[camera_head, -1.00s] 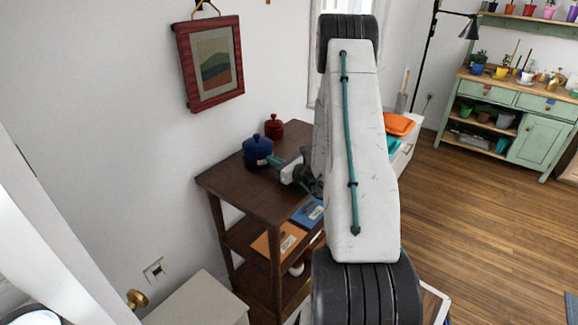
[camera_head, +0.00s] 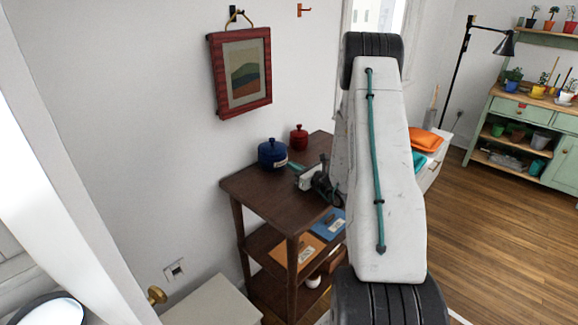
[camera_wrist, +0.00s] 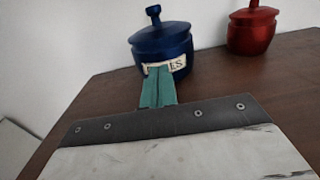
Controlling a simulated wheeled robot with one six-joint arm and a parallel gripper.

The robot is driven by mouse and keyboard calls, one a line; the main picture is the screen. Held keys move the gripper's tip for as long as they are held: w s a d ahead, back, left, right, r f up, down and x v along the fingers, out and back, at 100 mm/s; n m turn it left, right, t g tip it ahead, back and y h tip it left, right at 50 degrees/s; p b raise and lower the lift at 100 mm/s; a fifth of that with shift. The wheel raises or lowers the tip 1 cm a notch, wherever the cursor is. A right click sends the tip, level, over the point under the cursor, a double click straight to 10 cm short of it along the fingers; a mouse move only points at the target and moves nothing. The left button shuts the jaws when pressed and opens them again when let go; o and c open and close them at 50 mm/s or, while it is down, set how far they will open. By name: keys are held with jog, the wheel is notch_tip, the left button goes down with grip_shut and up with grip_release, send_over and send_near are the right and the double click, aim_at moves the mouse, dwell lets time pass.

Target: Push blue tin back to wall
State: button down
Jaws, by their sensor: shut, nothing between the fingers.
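The blue tin (camera_head: 272,155), lidded with a round knob, stands upright on the dark wooden shelf unit's top (camera_head: 262,195), near the wall side. It also shows in the wrist view (camera_wrist: 161,42), with a pale label facing me, partly covered by my fingers. My gripper (camera_head: 288,164) is shut and empty. Its teal fingers (camera_wrist: 160,72) are at the tin's front, at the label; they look touching or very close. A red lidded tin (camera_head: 299,138) stands behind and to the right, also in the wrist view (camera_wrist: 252,32).
A white wall (camera_head: 130,130) runs behind the shelf unit, with a red-framed picture (camera_head: 240,72) above. My arm hides the unit's right part. Lower shelves hold an orange (camera_head: 296,252) and a blue flat item (camera_head: 328,224).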

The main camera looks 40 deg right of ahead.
jog(key=s, duration=0.2)
jog(key=s+d, duration=0.1)
jog(key=s, duration=0.2)
jog(key=shift+d, duration=0.2)
jog(key=s, duration=0.5)
jog(key=shift+s+a, duration=0.35)
jog(key=shift+s, duration=0.05)
